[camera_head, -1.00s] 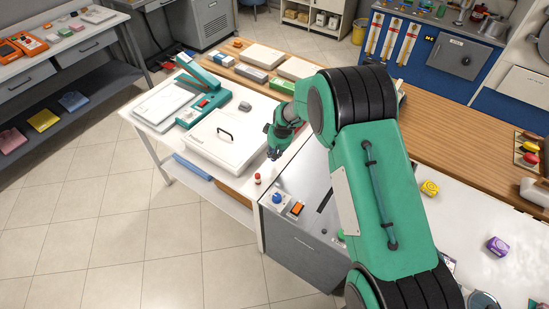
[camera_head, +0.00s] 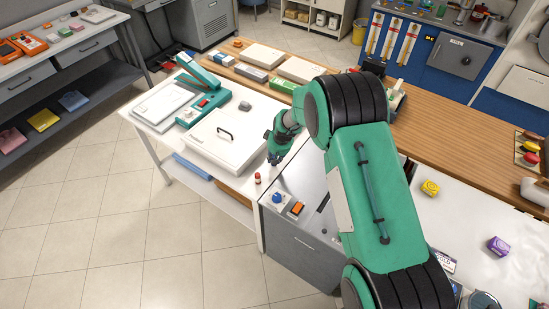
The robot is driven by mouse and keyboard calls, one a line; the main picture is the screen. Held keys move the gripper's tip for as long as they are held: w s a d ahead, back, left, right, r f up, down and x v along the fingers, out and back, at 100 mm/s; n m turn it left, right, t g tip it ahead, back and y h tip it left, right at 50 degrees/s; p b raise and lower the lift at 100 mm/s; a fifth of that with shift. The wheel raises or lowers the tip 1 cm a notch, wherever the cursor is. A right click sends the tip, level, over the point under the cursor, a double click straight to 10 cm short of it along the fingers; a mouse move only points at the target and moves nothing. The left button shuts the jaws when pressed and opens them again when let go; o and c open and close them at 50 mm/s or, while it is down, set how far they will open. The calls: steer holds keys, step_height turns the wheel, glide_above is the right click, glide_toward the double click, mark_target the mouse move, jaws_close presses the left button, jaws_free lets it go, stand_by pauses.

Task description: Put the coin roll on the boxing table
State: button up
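My gripper (camera_head: 274,160) hangs over the right end of the white worktable (camera_head: 172,147), behind a small red-and-pale upright cylinder (camera_head: 257,178). The cylinder stands near the table's front right corner, apart from the gripper; I cannot tell whether it is the coin roll. The gripper's fingers are too small to read, and I see nothing clearly held in it. No label shows which surface is the boxing table. The white worktable carries a flat white case with a black handle (camera_head: 222,143) and a teal lever press (camera_head: 204,101).
A grey cabinet with a blue knob (camera_head: 277,197) and an orange switch (camera_head: 297,208) adjoins the worktable. A wooden counter (camera_head: 440,117) with flat boxes runs behind. My arm hides the middle.

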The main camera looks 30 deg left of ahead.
steer(key=shift+o, duration=1.1)
steer(key=shift+r, duration=0.1)
steer(key=shift+r, duration=0.15)
steer(key=v, duration=1.1)
steer(key=shift+r+p, duration=0.35)
